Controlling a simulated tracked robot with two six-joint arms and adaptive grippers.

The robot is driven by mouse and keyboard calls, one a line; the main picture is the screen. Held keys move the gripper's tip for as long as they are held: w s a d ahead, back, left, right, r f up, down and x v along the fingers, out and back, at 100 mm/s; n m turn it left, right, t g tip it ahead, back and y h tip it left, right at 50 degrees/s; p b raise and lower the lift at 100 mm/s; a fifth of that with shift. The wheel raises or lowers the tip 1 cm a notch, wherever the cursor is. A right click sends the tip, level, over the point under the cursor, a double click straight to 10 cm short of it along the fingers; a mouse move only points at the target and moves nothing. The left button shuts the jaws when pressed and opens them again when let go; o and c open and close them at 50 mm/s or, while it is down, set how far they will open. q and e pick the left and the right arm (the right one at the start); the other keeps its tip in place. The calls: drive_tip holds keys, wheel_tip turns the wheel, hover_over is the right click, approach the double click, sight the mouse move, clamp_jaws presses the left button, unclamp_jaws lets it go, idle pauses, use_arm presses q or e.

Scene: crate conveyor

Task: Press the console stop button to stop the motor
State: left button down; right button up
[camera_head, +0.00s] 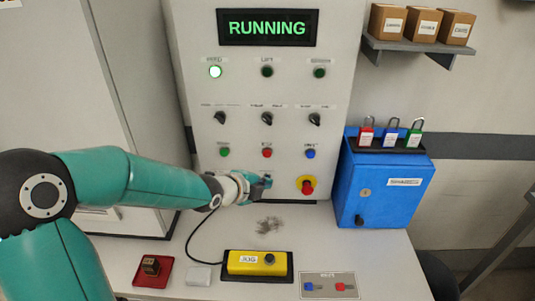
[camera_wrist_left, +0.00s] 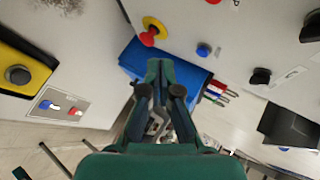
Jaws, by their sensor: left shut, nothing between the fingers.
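The grey console (camera_head: 340,60) has a display (camera_head: 268,28) reading RUNNING in green. A row of small buttons holds green (camera_head: 224,152), red (camera_head: 267,152) and blue (camera_head: 310,153) ones; their labels are too small to read. Below right is a red mushroom button (camera_head: 307,186) on a yellow ring, also in the left wrist view (camera_wrist_left: 149,36). My left gripper (camera_head: 263,184) is shut and empty, below the small red button and left of the mushroom button. In the left wrist view its fingers (camera_wrist_left: 166,72) overlap the blue box. My right gripper is out of view.
A blue box (camera_head: 385,185) with several padlocks stands right of the console. A lamp (camera_head: 215,72) at upper left of the console is lit.

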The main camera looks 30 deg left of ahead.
sight(267, 154)
use_arm(q)
drive_tip(key=shift+w, duration=0.1)
drive_tip(key=w+a+p, duration=0.4)
drive_tip(key=w+p, duration=0.3)
drive_tip(key=shift+a+p, duration=0.35)
drive_tip(key=shift+w, duration=0.15)
idle(1.3)
drive_tip(key=shift+w+a, duration=0.2)
drive_tip(key=shift+w, duration=0.2)
